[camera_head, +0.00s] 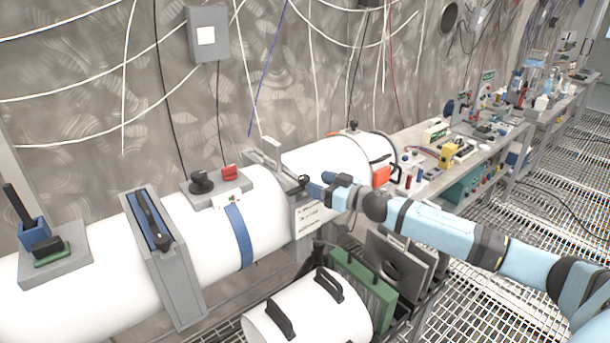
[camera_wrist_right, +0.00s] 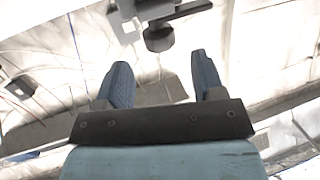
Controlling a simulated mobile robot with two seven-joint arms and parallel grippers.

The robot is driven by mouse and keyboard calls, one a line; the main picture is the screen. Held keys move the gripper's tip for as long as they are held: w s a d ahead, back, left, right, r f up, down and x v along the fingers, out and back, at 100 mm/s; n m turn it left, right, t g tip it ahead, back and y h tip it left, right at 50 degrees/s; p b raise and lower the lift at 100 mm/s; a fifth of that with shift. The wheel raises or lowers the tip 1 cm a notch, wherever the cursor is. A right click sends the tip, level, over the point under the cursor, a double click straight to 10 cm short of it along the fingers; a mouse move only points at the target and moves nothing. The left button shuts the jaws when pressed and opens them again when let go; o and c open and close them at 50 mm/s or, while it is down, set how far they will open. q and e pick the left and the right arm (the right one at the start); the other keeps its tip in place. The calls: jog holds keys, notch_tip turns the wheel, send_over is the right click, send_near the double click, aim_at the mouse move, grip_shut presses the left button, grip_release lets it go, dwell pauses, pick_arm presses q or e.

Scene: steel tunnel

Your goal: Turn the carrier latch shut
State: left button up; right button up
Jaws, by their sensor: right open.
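My right gripper (camera_head: 316,184) reaches in from the right, its blue fingers at the gap between two white cylinder sections. In the right wrist view the two fingers (camera_wrist_right: 161,74) are apart, with nothing between them. A dark bar with a round knob (camera_wrist_right: 159,38), which looks like the carrier latch, is just beyond the fingertips. In the head view a small dark piece (camera_head: 303,182) shows at the fingertips, partly hidden by the gripper. I cannot tell whether the fingers touch it, or how far the latch is turned. My left gripper is not in view.
The long white tube (camera_head: 190,250) runs to the left, with a grey block carrying a black knob and red switch (camera_head: 229,172). A white cylinder with black handles (camera_head: 318,310) and a green panel (camera_head: 362,287) are below. Benches with tools (camera_head: 455,150) line the wall.

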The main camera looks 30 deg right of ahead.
aim_at(305, 177)
jog(key=shift+p+x, duration=0.45)
jog(key=shift+x, duration=2.2)
jog(key=shift+c, duration=0.3)
jog(key=c, duration=0.9)
